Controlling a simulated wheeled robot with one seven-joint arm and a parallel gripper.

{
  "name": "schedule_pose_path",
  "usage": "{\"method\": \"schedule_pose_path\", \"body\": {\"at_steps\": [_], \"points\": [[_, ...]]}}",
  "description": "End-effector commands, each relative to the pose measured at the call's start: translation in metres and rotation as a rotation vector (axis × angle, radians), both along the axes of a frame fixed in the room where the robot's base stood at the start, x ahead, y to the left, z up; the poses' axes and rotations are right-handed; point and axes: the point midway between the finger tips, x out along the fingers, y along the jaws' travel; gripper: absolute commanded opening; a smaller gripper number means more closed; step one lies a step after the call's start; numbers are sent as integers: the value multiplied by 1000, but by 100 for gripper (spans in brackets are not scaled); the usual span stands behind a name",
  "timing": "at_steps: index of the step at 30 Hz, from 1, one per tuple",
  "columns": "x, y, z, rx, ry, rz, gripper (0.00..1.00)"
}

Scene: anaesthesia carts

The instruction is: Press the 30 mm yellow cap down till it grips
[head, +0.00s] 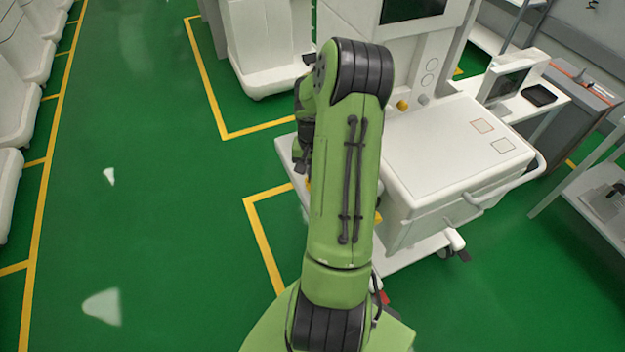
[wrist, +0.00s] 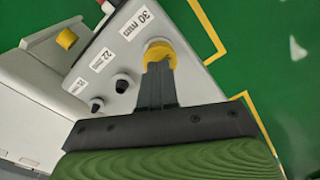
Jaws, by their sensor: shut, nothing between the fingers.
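The yellow cap (wrist: 159,48) shows in the wrist view on the white panel, beside the label reading 30 mm (wrist: 136,22). My gripper (wrist: 158,68) is shut with nothing between its fingers. Its dark fingertips lie over the near part of the cap and hide some of it. They appear to touch the cap or hover just above it; I cannot tell which. How deep the cap sits is not clear. In the head view my green arm hides the gripper and the cap.
Two dark fittings, by the 22 mm label (wrist: 121,84) and a smaller label (wrist: 96,103), stand on the same panel. Another yellow part (wrist: 66,38) is at the left. The white cart (head: 440,150) stands right of my arm. Green floor (head: 140,220) is open at the left.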

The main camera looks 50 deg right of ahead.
Motion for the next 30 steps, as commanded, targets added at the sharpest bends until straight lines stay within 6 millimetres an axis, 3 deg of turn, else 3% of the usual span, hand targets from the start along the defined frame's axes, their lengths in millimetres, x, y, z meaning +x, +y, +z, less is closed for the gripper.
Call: {"method": "schedule_pose_path", "body": {"at_steps": [30], "points": [[0,0,-15,0,0,0,0]]}}
